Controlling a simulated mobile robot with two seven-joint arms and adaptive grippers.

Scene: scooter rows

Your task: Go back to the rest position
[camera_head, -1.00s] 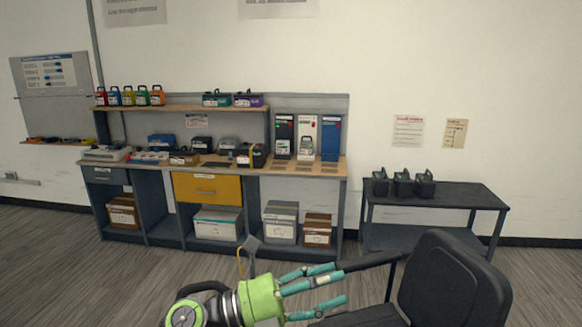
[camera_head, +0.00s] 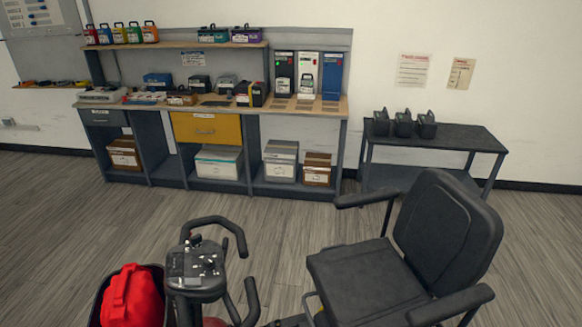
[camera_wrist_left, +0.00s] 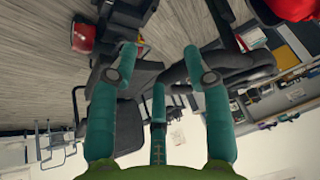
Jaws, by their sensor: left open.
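My left gripper (camera_wrist_left: 158,95) shows in the left wrist view with its teal fingers spread apart and nothing between them. That view is upside down, with the scooter's black parts beyond the fingers. No gripper shows in the head view now. The right gripper is in neither view.
A scooter stands close in front, with a black seat (camera_head: 445,235), a tiller (camera_head: 197,268) and a basket holding a red bag (camera_head: 132,298). Behind are a workbench (camera_head: 300,108) with boxes and chargers, and a dark side table (camera_head: 455,140) with three black packs (camera_head: 404,124). Floor between is clear.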

